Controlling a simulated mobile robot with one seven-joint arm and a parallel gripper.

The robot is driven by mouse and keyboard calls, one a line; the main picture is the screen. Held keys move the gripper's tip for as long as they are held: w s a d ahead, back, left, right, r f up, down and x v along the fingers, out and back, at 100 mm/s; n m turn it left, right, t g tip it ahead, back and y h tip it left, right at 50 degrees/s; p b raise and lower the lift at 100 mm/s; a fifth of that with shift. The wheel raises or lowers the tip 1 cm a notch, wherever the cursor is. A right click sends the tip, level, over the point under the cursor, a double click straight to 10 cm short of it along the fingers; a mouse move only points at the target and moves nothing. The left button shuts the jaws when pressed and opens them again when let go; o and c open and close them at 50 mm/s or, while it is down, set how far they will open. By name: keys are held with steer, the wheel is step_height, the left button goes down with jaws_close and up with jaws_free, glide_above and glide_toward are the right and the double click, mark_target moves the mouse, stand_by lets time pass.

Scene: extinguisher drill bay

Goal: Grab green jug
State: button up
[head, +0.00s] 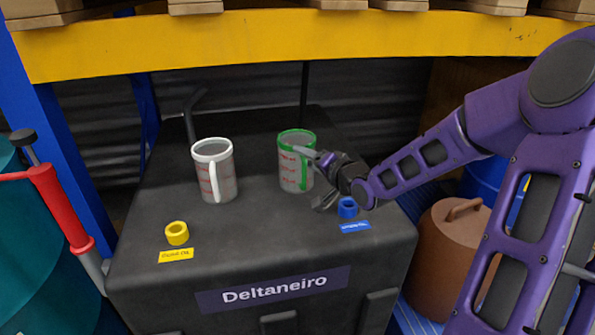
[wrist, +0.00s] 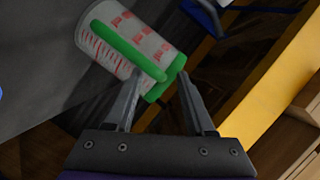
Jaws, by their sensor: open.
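The green jug (head: 289,173) is a clear measuring jug with red markings and a green rim and handle. It stands upright on the right part of the black top (head: 240,235). My gripper (head: 314,177) reaches it from the right, with one finger in front of the jug's upper side. In the wrist view the open fingers (wrist: 158,74) lie on either side of the green handle (wrist: 125,48), near its rim end. I cannot tell whether they touch it. A similar jug with a white rim and handle (head: 222,181) stands to the left.
A yellow ring (head: 177,233) with a yellow label and a blue ring (head: 348,207) with a blue label sit at the front. The blue ring is close below my gripper. A yellow shelf beam (head: 280,42) crosses above. A brown canister (head: 450,250) stands at right.

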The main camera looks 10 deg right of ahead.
jaws_close()
steer(key=shift+s+f, duration=0.1)
stand_by(1.3)
